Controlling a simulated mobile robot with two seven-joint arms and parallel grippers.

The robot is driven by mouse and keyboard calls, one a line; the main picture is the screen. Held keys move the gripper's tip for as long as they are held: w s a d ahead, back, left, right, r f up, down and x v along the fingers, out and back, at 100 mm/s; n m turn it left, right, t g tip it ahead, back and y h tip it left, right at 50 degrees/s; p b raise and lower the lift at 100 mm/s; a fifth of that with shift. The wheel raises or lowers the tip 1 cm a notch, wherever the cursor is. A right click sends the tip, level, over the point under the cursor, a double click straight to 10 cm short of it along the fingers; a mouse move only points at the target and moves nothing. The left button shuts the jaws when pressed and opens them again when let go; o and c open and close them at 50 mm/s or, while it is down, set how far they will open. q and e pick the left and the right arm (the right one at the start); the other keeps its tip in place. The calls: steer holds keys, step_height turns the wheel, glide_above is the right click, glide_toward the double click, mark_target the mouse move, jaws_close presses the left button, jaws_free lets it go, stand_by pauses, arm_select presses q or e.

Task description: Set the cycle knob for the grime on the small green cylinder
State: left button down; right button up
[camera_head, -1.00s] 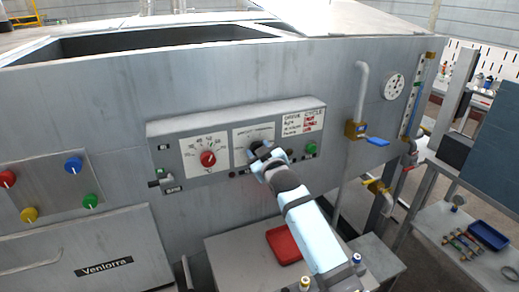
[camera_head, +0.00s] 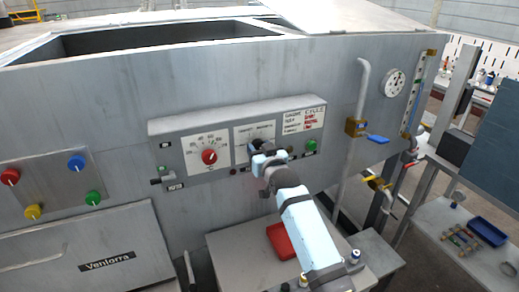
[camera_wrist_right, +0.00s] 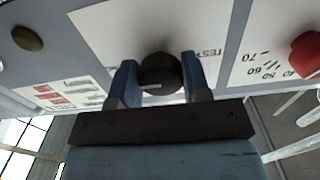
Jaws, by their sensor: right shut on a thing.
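The dark cycle knob (camera_wrist_right: 160,72) sits on a white dial plate of the grey control panel (camera_head: 222,172). A pale mark shows on its face in the right wrist view; which setting it points at I cannot tell. My right gripper (camera_wrist_right: 158,78) is shut on the knob, one blue finger on each side. In the head view the same gripper (camera_head: 262,157) covers the knob. A printed cycle chart (camera_head: 303,121) with red entries is right of the dial; its text is too blurred to read. I cannot make out the small green cylinder. My left gripper is out of view.
A red temperature knob (camera_head: 209,156) is left of the gripper, a green button (camera_head: 311,145) to the right. Below stands a grey table with a red tray (camera_head: 282,240). A blue-handled valve (camera_head: 377,139) is at right. Several small cylinders (camera_head: 461,239) lie near a blue tray (camera_head: 487,231).

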steer(key=o, duration=0.9)
steer(key=b+v, duration=0.2)
steer(key=v, duration=1.2)
steer(key=shift+w, duration=0.1)
steer(key=shift+f, duration=0.15)
